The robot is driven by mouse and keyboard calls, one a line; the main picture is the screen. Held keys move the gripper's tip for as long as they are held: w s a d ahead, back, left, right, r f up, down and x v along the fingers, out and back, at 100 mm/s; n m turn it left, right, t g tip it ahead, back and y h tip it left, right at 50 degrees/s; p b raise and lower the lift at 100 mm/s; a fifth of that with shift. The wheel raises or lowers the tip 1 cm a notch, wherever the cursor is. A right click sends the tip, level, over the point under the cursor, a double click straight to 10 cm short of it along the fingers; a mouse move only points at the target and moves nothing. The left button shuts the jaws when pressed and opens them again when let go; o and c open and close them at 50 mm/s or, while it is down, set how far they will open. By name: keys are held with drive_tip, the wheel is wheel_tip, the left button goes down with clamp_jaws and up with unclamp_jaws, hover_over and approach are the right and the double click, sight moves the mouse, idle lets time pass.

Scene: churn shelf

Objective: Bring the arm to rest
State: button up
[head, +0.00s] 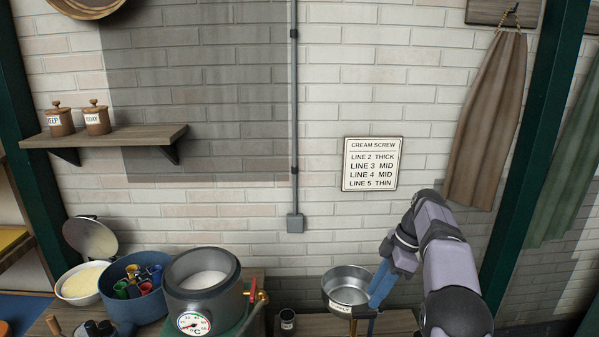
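My arm, purple-grey with dark joints, rises at the right of the head view and bends down to the left. My gripper (377,292) points down with blue fingers at the right rim of a metal bowl (347,272). The fingers overlap the bowl's edge in the picture; I cannot tell whether they touch it. I cannot see whether they are open or shut, or whether they hold anything. A partly hidden label is on the bowl's front.
A grey pot (203,308) with a dial and brass tap stands left of the bowl. A blue tub (127,308) of coloured items and a white bowl (77,297) stand further left. A small dark cup (287,320) sits between. A sign (372,164) hangs on the brick wall.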

drive_tip(key=s+a+f+m+h, duration=0.1)
drive_tip(key=s+m, duration=0.4)
drive_tip(key=s, duration=0.5)
drive_tip(key=s+a+f+m+h, duration=0.1)
drive_tip(key=s+a+f+m, duration=0.2)
drive_tip(key=s, duration=0.7)
drive_tip(key=s+a+f+m+h, duration=0.2)
drive_tip(key=s+f+m, duration=0.4)
drive_tip(key=s, duration=0.5)
drive_tip(key=shift+a+m, duration=0.15)
drive_tip(key=shift+m, duration=0.95)
drive_tip(key=shift+s, duration=0.1)
